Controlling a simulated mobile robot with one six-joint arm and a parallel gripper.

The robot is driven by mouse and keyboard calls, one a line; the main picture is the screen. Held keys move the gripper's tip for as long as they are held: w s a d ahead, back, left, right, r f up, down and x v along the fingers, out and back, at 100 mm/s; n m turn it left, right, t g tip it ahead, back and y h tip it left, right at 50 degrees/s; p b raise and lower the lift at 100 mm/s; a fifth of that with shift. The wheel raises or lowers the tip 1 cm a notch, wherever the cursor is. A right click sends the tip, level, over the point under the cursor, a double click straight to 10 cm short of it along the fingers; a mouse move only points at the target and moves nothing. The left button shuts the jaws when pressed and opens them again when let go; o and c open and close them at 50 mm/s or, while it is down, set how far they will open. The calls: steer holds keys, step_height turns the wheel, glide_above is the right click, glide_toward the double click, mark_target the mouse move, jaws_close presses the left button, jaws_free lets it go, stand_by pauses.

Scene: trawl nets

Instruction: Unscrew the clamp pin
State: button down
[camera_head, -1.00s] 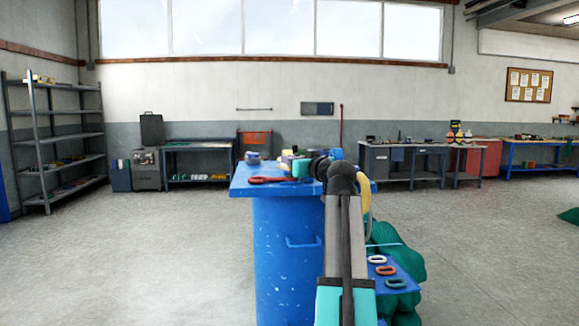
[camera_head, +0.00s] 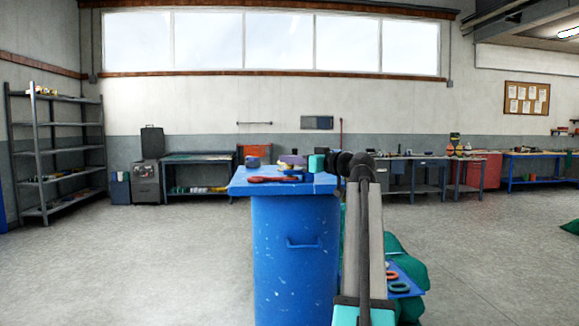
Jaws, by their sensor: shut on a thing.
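A blue pedestal with a flat top (camera_head: 240,184) stands in front of me. A long red piece (camera_head: 268,179) lies on the top, near its front edge. My arm reaches up the right side of the pedestal and bends left over the top. My gripper (camera_head: 300,173) is small and partly hidden at the right end of the red piece, beside my teal wrist. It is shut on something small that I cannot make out. I cannot pick out the clamp pin with certainty.
A small blue roll (camera_head: 252,161) and a purple and yellow item (camera_head: 292,160) stand on the top. A dark green net heap (camera_head: 407,270) lies right of the pedestal, with a blue shelf bearing coloured rings (camera_head: 397,286). Open floor surrounds them; benches and shelving line the walls.

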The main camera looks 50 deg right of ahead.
steer(key=shift+w+n+g+y+b, duration=0.1)
steer(key=shift+n+g+y+b, duration=0.35)
steer(key=shift+n+y, duration=0.85)
steer(key=shift+y, duration=0.4)
steer(key=c, duration=1.9)
jaws_free()
steer(key=shift+f, duration=0.1)
steer(key=shift+o, duration=0.2)
steer(key=shift+r, duration=1.75)
steer(key=s+a+r+p, duration=0.1)
steer(key=s+a, duration=0.9)
steer(key=s, duration=0.2)
steer(key=shift+s+a+r+p, duration=0.2)
steer(key=shift+r+p, duration=0.1)
steer(key=shift+p, duration=0.1)
